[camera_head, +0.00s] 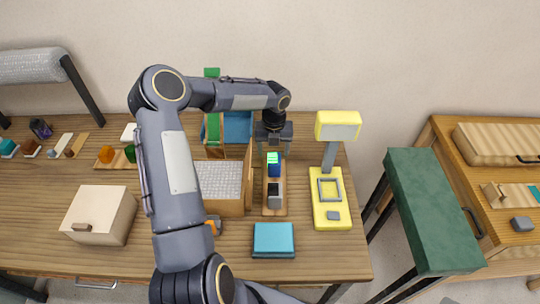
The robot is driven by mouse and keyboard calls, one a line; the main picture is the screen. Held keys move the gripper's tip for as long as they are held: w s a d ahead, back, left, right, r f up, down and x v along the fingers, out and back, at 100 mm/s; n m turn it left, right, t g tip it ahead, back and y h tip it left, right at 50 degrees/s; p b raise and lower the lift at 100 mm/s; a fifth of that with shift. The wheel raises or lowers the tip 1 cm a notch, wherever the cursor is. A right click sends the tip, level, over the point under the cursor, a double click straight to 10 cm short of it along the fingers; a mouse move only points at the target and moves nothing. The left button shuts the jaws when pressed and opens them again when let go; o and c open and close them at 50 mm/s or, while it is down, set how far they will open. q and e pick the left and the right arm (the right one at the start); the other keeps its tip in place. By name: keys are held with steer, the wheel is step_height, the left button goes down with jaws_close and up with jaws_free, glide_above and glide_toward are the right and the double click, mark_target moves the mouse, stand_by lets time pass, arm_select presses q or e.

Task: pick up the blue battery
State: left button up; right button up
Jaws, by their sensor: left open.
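The blue battery (274,169) is a small blue block with a green top. It sits at the far part of a narrow wooden holder (268,210), with a dark grey block (274,194) in front of it. My left gripper (273,150) reaches over from the left and points down at the battery's far, upper end. Its jaws are open, and I cannot tell whether the fingertips touch the battery. My right gripper is out of view.
A wooden box with a pale lining (221,183) stands left of the holder. A yellow stand (330,212) is to the right, and a teal block (274,240) lies in front. A cream box (100,214) is at the left. A green bench (430,210) stands beyond the table's right edge.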

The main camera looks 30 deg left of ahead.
mark_target(274, 157)
arm_select(q)
step_height(274, 157, down, 3)
steer(key=shift+r, duration=0.15)
steer(key=shift+f, duration=0.3)
steer(key=f+b, duration=0.2)
steer(key=f, duration=0.1)
steer(key=f+b, duration=0.1)
steer(key=shift+s+d+f, duration=0.1)
steer(key=shift+d+f, duration=0.15)
steer(key=shift+f, duration=0.05)
steer(key=shift+r, duration=0.1)
steer(key=shift+c, duration=0.3)
steer(key=c, duration=1.2)
